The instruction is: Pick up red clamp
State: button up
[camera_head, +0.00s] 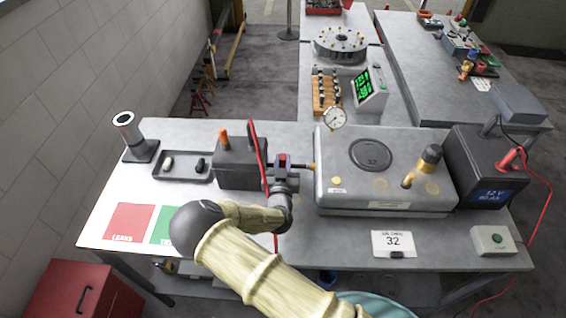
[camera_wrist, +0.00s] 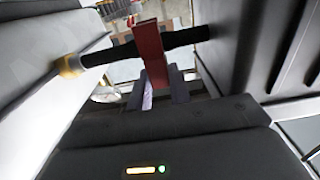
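A red clamp (camera_wrist: 150,50) shows in the wrist view as an upright red bar in front of a black hose (camera_wrist: 185,38). In the head view a small red piece (camera_head: 283,159) sits on that hose line, between the dark grey box (camera_head: 238,160) and the big grey tank (camera_head: 330,203). My gripper (camera_wrist: 160,88) has its two dark fingers apart, one on each side of the bar's lower end. A light gap shows between the fingers, and I see no clear contact. In the head view my gripper (camera_head: 284,180) is just below the red piece; its fingertips are mostly hidden.
A red line (camera_head: 257,150) runs close beside my gripper. Another red clamp-like piece (camera_head: 510,160) with a red wire sits on the battery (camera_head: 485,185) at right. A tray (camera_head: 184,178) with two small parts lies left of the grey box. The table's left front is clear around the coloured mats.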

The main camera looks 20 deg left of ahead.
jog(key=shift+r, duration=0.1)
grip_shut()
notch_tip(320, 180, up, 10)
jog(key=b, duration=0.2)
dwell(0.8)
